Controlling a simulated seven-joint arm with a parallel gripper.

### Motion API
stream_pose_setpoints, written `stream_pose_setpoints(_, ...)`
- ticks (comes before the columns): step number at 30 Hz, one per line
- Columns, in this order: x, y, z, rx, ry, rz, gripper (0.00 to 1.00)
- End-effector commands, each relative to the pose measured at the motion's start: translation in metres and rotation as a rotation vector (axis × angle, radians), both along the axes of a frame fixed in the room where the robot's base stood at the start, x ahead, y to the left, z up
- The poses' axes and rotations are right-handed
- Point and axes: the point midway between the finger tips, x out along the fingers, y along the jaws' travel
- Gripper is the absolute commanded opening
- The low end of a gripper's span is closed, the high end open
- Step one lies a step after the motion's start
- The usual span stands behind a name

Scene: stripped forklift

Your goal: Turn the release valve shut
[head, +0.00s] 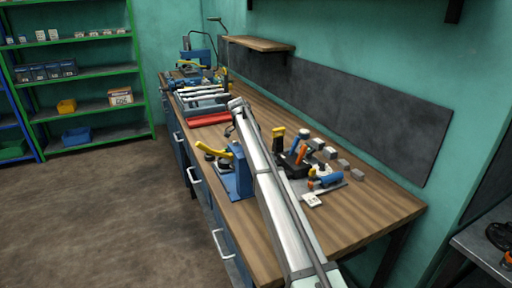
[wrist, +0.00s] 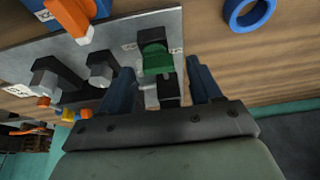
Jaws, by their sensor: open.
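My gripper (wrist: 160,78) shows in the wrist view with its two blue fingers apart. A green piece (wrist: 155,62) on a dark block lies between and just beyond the fingertips, on a grey plate (wrist: 120,28). It may be the release valve, but I cannot tell for sure. A dark block with a pale, grey end (wrist: 169,92) sits between the fingers. I see no clear contact. In the head view my arm reaches over the workbench, and its fingers are not clear there.
The wooden workbench (head: 375,205) carries a blue stand with a yellow handle (head: 215,152), a red tray (head: 209,119) and several grey blocks (head: 330,153). The wrist view shows an orange lever (wrist: 72,15), hex-headed parts (wrist: 100,70) left of the fingers and a blue ring (wrist: 248,12).

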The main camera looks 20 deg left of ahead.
Motion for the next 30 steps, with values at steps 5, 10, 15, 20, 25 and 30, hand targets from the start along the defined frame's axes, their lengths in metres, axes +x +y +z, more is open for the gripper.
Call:
stream_pose_setpoints(5,-0.007,0.008,0.026,0.001,-0.002,0.001,0.64)
stream_pose_setpoints(10,-0.016,0.018,0.058,0.002,-0.002,0.002,0.64)
stream_pose_setpoints(15,-0.025,0.027,0.087,0.002,-0.002,0.002,0.64)
stream_pose_setpoints(20,-0.03,0.032,0.107,0.003,-0.003,0.002,0.64)
stream_pose_setpoints(25,-0.034,0.035,0.117,0.002,-0.002,0.002,0.64)
stream_pose_setpoints(30,-0.035,0.036,0.12,0.002,0.0,0.002,0.64)
